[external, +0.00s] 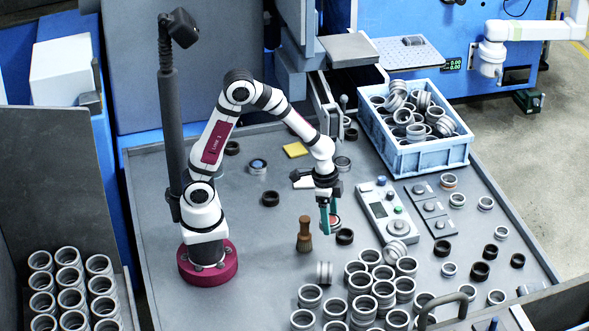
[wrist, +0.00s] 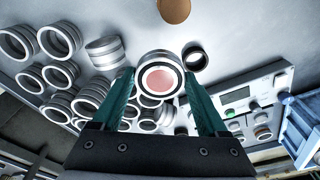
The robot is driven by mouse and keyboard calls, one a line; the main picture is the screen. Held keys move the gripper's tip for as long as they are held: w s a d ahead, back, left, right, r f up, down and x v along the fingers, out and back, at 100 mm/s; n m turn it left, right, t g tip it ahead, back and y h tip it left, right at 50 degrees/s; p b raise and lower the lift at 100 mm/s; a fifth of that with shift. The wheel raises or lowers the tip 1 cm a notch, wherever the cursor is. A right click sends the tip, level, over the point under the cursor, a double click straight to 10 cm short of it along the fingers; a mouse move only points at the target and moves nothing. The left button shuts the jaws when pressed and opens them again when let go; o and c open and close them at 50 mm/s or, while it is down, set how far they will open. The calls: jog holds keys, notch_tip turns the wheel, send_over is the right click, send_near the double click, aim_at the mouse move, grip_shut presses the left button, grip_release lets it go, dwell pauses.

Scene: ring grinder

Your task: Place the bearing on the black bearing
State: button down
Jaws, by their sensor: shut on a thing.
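My gripper (external: 328,220) has teal fingers and is shut on a silver bearing (wrist: 160,60) with a pink-red centre. The bearing also shows beside the fingers in the external view (external: 334,221), partly hidden by them. A black bearing (external: 344,237) lies on the table just below and right of the fingers. In the wrist view this black bearing (wrist: 195,57) is right of and beyond the held bearing, apart from it in the picture. Other black rings, such as one at the left (external: 270,198) and one at the right (external: 480,271), also lie on the table.
A wooden brush (external: 304,235) stands left of my gripper. Many silver rings (external: 384,290) crowd the front of the table. A control panel (external: 388,212) lies to the right, with a blue crate (external: 420,155) of rings behind. Table left of the brush is clear.

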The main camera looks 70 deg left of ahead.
jog(key=w+a+r+n, duration=0.1)
jog(key=w+a+n, duration=0.5)
jog(key=w+a, duration=0.35)
jog(key=n+y, duration=0.2)
jog(key=n, duration=0.6)
send_over(342, 161)
jog(key=f, duration=0.5)
jog(key=shift+s+d+f, duration=0.1)
jog(key=shift+d, duration=0.2)
jog(key=shift+a+f, duration=0.15)
jog(key=shift+f, duration=1.95)
jog(key=shift+f, duration=0.1)
